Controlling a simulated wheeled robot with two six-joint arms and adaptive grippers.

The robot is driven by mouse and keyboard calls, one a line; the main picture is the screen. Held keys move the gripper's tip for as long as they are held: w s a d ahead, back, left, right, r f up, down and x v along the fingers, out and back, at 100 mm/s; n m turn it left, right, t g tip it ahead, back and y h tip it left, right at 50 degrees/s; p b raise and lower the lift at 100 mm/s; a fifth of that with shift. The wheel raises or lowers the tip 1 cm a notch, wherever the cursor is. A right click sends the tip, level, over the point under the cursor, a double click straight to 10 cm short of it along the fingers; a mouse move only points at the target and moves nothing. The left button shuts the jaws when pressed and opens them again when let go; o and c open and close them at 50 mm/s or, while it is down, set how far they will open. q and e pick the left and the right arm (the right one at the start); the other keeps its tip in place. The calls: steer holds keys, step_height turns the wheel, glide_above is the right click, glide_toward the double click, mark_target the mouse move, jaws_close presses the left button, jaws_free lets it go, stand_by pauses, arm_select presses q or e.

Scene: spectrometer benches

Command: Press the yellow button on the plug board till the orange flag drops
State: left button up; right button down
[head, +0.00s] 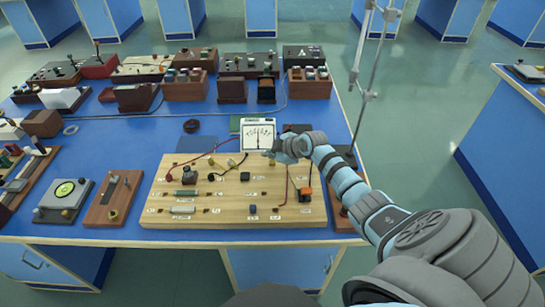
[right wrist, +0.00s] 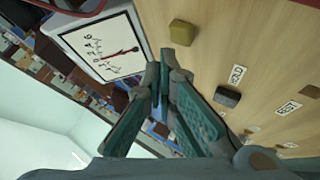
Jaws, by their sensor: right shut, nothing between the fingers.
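The pale wooden plug board (head: 225,220) lies on the blue bench. A small yellow button (head: 271,164) shows near its back edge, just below my right gripper (head: 267,155). In the right wrist view the yellow button (right wrist: 183,33) is a squarish block beyond the tips of my right gripper (right wrist: 166,58), with a small gap in the picture; I cannot tell the depth between them. The right fingers are shut and empty. A small orange piece (head: 304,191) sits on a dark block at the right of the board; I cannot tell whether it is the flag. My left gripper is not in view.
A white dial meter (head: 258,133) stands behind the board, close to my gripper, and shows in the right wrist view (right wrist: 104,46). A dark block (right wrist: 227,96) sits beside the yellow button. Wires cross the board. Several instrument boxes fill the back.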

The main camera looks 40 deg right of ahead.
mark_target(272, 163)
step_height(272, 163, up, 5)
steer(key=p, duration=0.4)
steer(key=shift+f, duration=0.1)
stand_by(0.5)
steer(key=shift+s, duration=0.1)
